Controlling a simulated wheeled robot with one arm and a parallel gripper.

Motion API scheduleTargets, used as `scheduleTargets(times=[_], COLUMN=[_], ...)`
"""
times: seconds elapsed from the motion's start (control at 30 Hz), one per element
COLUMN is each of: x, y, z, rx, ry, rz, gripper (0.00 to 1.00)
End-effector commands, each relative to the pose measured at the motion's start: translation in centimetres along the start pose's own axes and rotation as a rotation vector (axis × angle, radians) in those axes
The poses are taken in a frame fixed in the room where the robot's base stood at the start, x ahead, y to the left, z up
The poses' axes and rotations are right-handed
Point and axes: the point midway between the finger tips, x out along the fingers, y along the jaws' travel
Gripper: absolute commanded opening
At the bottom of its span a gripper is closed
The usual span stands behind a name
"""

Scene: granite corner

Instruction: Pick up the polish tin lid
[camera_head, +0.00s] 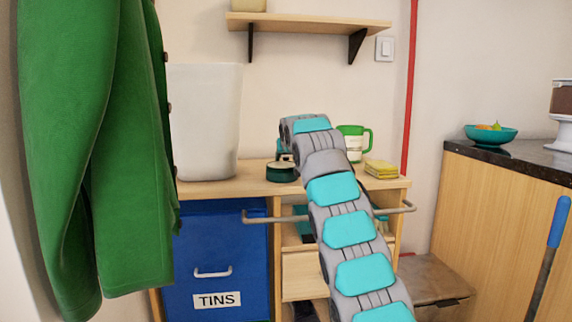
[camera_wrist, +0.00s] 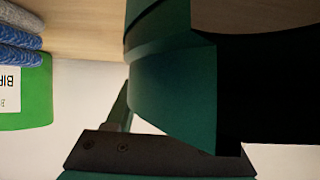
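A dark green round tin (camera_head: 281,172) stands on the wooden bench top (camera_head: 240,181) in the head view. A darker disc on its top looks like the lid. My gripper (camera_head: 286,157) is right above the tin, small and partly hidden by my own arm. In the wrist view a large dark green rounded form (camera_wrist: 170,85), apparently the tin or its lid, fills the middle very close up. A thin teal finger shows just left of its lower part. A black area covers the right side, so I cannot tell whether the fingers are open or closed on it.
A green and white mug (camera_head: 353,141) and yellow sponges (camera_head: 382,168) stand to the right on the bench. A white bin (camera_head: 205,120) stands left. A blue drawer front (camera_head: 220,255) labelled TINS and a rail (camera_head: 285,218) are below. A green coat (camera_head: 95,150) hangs at left.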

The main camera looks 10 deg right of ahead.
Motion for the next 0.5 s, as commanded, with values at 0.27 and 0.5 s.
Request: scheduleTargets(times=[0.27, 0.5], x=[0.01, 0.02], y=[0.00, 0.00], z=[0.03, 0.04], rx=[0.000, 0.000], ry=[-0.001, -0.001], rz=[0.000, 0.000], gripper=[0.21, 0.00])
